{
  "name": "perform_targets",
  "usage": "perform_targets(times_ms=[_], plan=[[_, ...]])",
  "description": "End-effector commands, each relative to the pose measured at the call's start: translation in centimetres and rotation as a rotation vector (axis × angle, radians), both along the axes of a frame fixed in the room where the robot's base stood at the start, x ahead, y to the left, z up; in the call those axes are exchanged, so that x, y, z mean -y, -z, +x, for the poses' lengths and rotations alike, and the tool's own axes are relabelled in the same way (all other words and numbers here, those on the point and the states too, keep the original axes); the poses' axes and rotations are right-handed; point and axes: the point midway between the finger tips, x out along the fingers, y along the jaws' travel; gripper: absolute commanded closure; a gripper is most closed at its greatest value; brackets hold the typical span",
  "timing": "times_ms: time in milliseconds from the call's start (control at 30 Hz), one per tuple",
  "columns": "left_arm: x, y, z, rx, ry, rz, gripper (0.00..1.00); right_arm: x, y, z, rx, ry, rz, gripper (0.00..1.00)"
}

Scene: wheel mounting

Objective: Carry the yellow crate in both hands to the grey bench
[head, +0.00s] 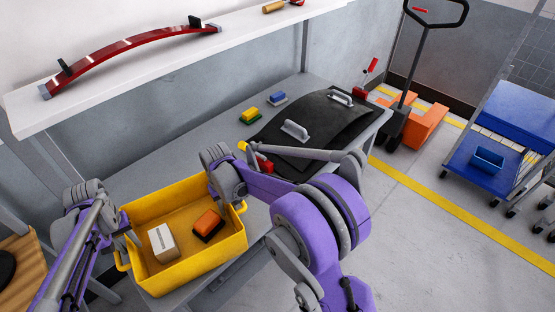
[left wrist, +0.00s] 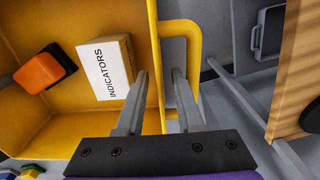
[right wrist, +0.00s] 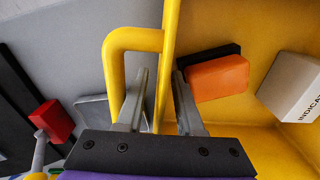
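The yellow crate (head: 200,272) is at the near left end of the grey bench (head: 165,158), seemingly resting on it; its underside is hidden. It holds a white box (head: 162,243) marked INDICATORS and an orange-and-black block (head: 208,224). My left gripper (left wrist: 160,75) is open at the crate's left side, its fingers either side of the wall, one by the handle (left wrist: 188,40). My right gripper (right wrist: 161,75) is open at the opposite side, fingers astride the wall, one inside the handle loop (right wrist: 115,55). Gaps show between fingers and wall.
A black panel with grey handles (head: 315,125) and small coloured blocks (head: 250,116) lie on the bench. A shelf (head: 150,62) overhangs it. A wooden-topped table (head: 18,245) stands left. A pallet truck (head: 425,125) and blue cart (head: 480,165) stand right; the floor between is open.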

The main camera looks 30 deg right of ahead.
Motion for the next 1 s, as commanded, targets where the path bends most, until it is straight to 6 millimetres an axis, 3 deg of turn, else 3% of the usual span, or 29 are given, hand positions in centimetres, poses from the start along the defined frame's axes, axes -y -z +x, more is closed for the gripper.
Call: perform_targets(times_ms=[200,433,667,1000], plan=[[0.0,-4.9,0.0,0.000,0.000,0.000,0.64,0.0,0.0,0.0,0.000,0.000,0.000,0.64],[0.0,-8.6,0.0,-0.001,0.000,0.000,0.64,0.0,0.0,0.0,0.000,0.000,0.000,0.64],[0.0,-9.8,0.0,-0.001,0.000,0.000,0.64,0.0,-0.8,0.0,0.000,0.000,0.000,0.64],[0.0,-9.7,0.0,-0.001,0.000,0.000,0.64,0.0,-7.6,-0.1,0.000,0.000,0.000,0.64]])
